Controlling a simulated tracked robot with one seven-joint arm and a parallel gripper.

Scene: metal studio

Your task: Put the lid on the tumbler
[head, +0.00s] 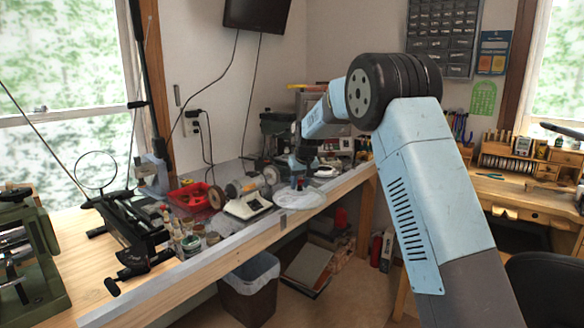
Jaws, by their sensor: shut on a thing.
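My gripper (298,177) is small and far off, at the end of my arm over the bench, low above a pale round disc (299,200). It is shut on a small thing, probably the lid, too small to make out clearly. Whether the held thing touches anything below is also unclear.
A bench grinder (246,195) stands just left of the disc, with a red tray (190,196) farther left. Several small jars (192,243) stand near the front edge. The bench edge drops off in front, above a bin (250,290).

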